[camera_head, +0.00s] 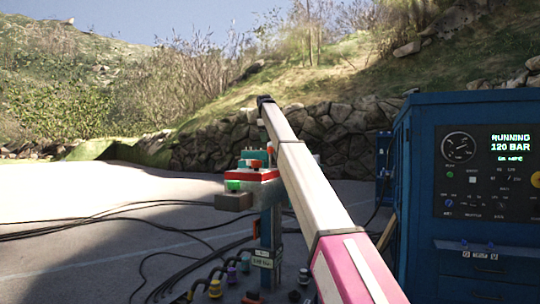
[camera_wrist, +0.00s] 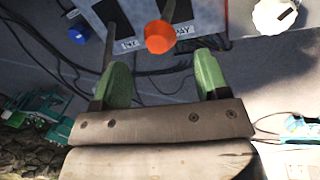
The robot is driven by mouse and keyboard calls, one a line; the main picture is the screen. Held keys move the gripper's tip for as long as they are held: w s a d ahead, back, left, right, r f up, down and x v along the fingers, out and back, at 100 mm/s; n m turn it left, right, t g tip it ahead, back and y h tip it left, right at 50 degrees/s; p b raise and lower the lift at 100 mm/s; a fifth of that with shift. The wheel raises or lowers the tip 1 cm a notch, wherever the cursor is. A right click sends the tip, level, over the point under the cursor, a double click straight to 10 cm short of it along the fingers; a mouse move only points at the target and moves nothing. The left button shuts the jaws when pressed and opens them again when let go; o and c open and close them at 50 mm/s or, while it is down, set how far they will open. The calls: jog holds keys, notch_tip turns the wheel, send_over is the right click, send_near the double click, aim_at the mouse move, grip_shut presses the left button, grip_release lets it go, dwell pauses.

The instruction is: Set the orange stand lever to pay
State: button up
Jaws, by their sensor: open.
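The orange lever knob (camera_wrist: 160,37) shows in the wrist view, on a short stem in front of a grey panel with dark slots. A label reading PAY (camera_wrist: 182,30) is just right of the knob, and another label (camera_wrist: 128,44), partly legible, is to its left. The knob partly covers the area between them, and I cannot tell the lever's exact setting. My gripper (camera_wrist: 163,62) is open and empty, its two green fingers spread on either side below the knob. It does not appear to touch the knob.
A blue knob (camera_wrist: 78,36) and a white knob (camera_wrist: 273,15) flank the panel. In the head view, a blue power cabinet (camera_head: 420,180) reading RUNNING 120 BAR stands at right. Black cables (camera_head: 110,215) cross the pavement. Several coloured couplings (camera_head: 215,289) sit low near the stand post (camera_head: 269,230).

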aim_at(271, 153)
jog(key=f, duration=0.2)
jog(key=w+f, duration=0.1)
jog(key=f, duration=0.2)
jog(key=d+f, duration=0.1)
jog(key=f, duration=0.2)
jog(key=shift+w+f, duration=0.2)
jog(key=shift+c, duration=0.4)
